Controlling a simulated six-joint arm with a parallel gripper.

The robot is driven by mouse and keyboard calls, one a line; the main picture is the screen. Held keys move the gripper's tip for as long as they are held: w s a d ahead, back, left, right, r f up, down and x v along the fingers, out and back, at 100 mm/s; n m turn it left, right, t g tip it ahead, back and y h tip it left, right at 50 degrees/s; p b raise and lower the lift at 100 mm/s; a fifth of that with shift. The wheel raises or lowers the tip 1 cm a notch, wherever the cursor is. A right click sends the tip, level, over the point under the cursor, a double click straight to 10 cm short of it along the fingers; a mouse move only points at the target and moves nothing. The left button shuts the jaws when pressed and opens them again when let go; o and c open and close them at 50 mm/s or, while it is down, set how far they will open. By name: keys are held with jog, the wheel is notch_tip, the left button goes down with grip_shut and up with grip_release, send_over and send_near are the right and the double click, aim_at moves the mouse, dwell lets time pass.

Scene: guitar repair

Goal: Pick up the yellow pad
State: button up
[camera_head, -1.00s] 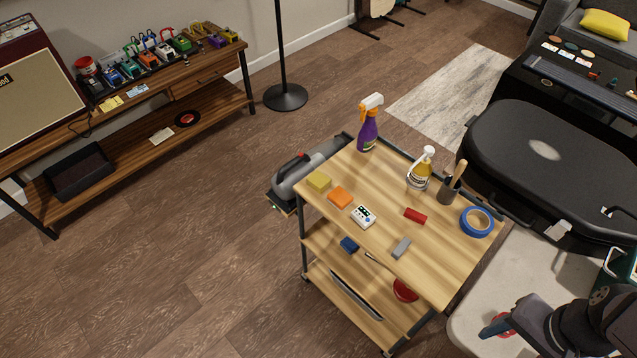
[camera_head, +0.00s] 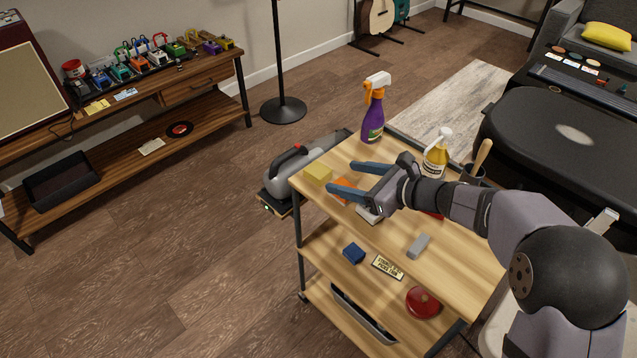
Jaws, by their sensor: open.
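The yellow pad (camera_head: 318,173) is a small block lying on the wooden cart top (camera_head: 462,266), near its left corner. My gripper (camera_head: 344,178) is open, with its two blue fingers pointing left toward the pad. The fingertips are just to the right of the pad in the picture, one toward its far side and one toward its near side. Nothing is between the fingers that I can see as held. I cannot tell the fingers' exact height above the cart top.
An orange block (camera_head: 345,186) lies partly under my gripper, and a white device (camera_head: 369,215) is mostly hidden. A purple spray bottle (camera_head: 373,112) and a yellow bottle (camera_head: 435,158) stand behind. A grey block (camera_head: 418,245) lies nearer.

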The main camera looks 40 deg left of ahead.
aim_at(318, 170)
jog(key=shift+a+m, duration=0.3)
jog(key=shift+a, duration=0.4)
jog(key=shift+p+x, duration=0.45)
jog(key=shift+x, duration=3.2)
jog(key=shift+s, duration=0.1)
jog(key=c, duration=1.1)
